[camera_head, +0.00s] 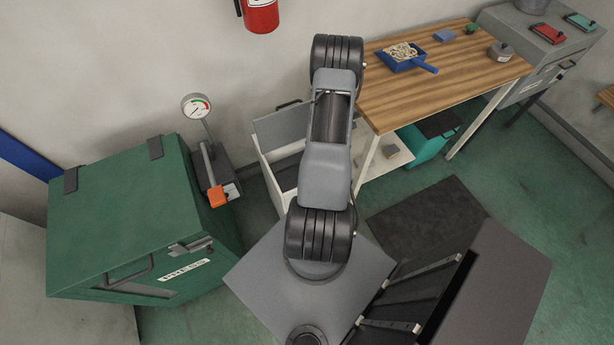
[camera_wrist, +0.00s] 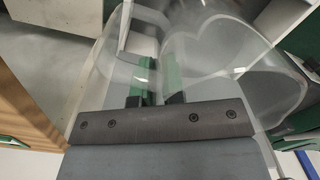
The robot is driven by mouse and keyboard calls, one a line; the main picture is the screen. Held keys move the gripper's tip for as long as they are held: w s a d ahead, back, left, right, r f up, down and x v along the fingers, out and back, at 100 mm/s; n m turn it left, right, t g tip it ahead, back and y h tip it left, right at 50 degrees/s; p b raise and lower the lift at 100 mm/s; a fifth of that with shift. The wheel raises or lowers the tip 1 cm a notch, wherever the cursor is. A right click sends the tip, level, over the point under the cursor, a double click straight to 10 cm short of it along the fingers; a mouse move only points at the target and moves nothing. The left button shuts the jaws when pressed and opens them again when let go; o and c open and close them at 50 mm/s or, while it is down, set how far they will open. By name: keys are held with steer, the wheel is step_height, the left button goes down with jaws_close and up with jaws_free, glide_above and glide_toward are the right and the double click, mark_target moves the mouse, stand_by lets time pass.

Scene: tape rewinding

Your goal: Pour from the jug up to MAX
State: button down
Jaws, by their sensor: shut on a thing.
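A clear, see-through jug (camera_wrist: 235,55) fills the upper part of the wrist view, with its rounded rim and wall toward the right. In the head view my arm hides the gripper and the jug. No MAX mark and no vessel bearing one can be made out.
A green press cabinet (camera_head: 120,220) stands at left, with a dial gauge (camera_head: 197,107) and an orange-ended lever (camera_head: 217,196) beside it. A white unit (camera_head: 270,160) stands open behind my arm.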

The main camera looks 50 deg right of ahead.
steer(key=shift+r, duration=0.15)
steer(key=shift+r+p, duration=0.35)
steer(key=shift+r, duration=2.55)
steer(key=shift+w, duration=0.1)
